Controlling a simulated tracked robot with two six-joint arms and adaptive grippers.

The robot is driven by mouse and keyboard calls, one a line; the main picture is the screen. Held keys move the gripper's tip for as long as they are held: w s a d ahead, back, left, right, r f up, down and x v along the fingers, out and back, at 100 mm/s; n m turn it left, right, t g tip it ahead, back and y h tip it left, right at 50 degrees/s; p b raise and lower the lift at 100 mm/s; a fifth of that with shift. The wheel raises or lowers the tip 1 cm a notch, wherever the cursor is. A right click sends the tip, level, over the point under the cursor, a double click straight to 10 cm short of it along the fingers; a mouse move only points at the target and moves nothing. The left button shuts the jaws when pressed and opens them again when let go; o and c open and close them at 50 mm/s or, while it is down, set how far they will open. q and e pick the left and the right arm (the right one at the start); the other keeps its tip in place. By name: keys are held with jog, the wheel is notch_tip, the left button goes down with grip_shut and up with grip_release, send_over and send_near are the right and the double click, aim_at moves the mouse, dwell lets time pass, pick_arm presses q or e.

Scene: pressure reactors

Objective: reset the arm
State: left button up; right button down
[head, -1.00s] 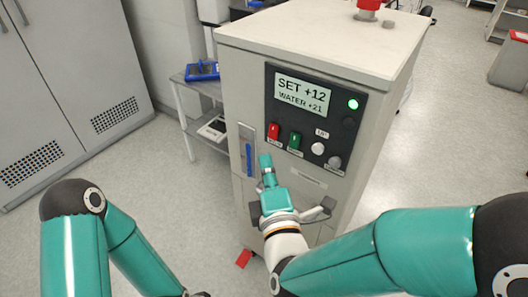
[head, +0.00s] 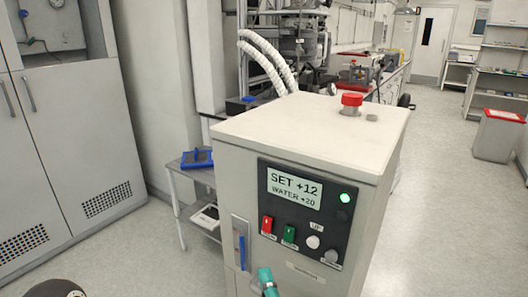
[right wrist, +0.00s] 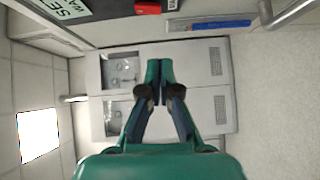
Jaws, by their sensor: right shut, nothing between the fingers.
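My right gripper (head: 267,277) shows only its teal fingertips at the bottom edge of the head view, in front of the cabinet's front face, below the control panel (head: 350,230). In the right wrist view its fingers (right wrist: 160,72) are shut, with nothing between them. The rest of my right arm is out of the head view. My left gripper is not in view; only a dark piece of my left arm shows in the bottom left corner.
The beige cabinet (head: 300,128) carries a display (head: 294,188) reading SET +12, WATER +20, a lit green lamp (head: 345,198), a red switch (head: 267,226), a green switch (head: 289,234) and a red top button (head: 351,100). A side shelf holds a blue device (head: 197,158).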

jog(key=s+d+f+m+g, duration=0.1)
jog(key=d+f+m+g, duration=0.3)
jog(key=f, duration=0.7)
jog(key=d+f+m+g, duration=0.2)
jog(key=f+m+g, duration=0.25)
jog(key=f, duration=0.65)
jog(key=s+d+f+m+g, duration=0.3)
jog(key=s+f+m+g, duration=0.1)
jog(key=s+f+m, duration=0.35)
jog(key=s+d+f+m+g, duration=0.35)
jog(key=s+f+m, duration=0.25)
jog(key=s+f, duration=0.3)
notch_tip(320, 180, up, 13)
jog(key=p, duration=1.2)
jog(key=shift+a+f+g, duration=0.15)
jog(key=shift+a+g, duration=0.15)
jog(key=shift+a, duration=0.05)
